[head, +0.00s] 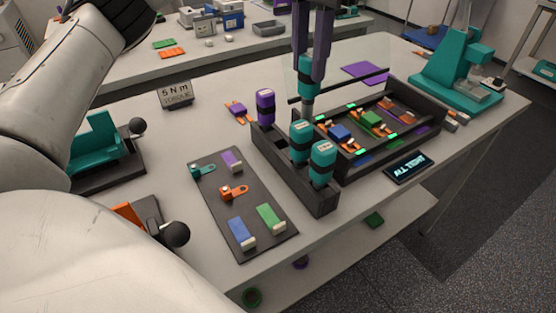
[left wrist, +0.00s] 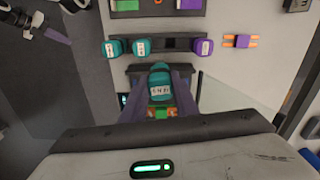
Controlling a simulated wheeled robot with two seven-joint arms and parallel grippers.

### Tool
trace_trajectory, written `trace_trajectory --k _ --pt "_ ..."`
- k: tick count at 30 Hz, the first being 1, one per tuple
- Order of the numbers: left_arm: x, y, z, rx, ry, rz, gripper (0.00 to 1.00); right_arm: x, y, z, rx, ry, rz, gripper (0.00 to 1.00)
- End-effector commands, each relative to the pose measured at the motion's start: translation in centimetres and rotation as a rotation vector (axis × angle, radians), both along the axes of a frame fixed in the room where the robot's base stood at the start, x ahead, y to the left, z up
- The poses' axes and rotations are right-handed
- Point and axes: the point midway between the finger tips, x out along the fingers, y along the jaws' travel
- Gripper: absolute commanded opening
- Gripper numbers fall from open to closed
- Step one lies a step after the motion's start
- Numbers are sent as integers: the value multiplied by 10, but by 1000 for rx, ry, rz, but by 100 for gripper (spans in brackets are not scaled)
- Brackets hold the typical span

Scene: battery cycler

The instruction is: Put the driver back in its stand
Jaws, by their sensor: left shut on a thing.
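My left gripper (head: 308,66), with purple fingers, is shut on a teal driver (head: 307,75). The driver is upright with its grey shaft down, near the tray's left edge. It also shows in the left wrist view (left wrist: 159,85), between the fingers. The dark stand (head: 283,163) is beside it. The stand holds a purple driver (head: 265,105) at its far end and two teal drivers (head: 302,140), (head: 322,160) at its near end. The left wrist view shows a gap in the stand (left wrist: 170,43) between the teal drivers and the purple one. My right gripper is out of view.
A black tray (head: 380,166) with lit battery cells adjoins the stand. A display (head: 409,168) reads "ALL TIGHT". A sign (head: 175,94) reads "5 N m". A dark mat (head: 220,190) with coloured parts lies left of the stand. A teal press (head: 455,75) stands at right.

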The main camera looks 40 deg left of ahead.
Motion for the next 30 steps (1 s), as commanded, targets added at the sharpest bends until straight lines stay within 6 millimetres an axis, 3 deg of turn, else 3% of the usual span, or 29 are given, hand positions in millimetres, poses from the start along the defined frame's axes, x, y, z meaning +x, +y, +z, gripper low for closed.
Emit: trace_trajectory --k 3,7,15,30 --pt "-13 23 -3 -1 -1 -79 0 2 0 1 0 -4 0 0" --pt "-20 34 -12 -1 1 -132 0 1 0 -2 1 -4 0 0" --pt "-22 35 -61 -1 2 -140 0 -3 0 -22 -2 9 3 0" --pt "-21 35 -105 0 -1 -137 0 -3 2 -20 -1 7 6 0"
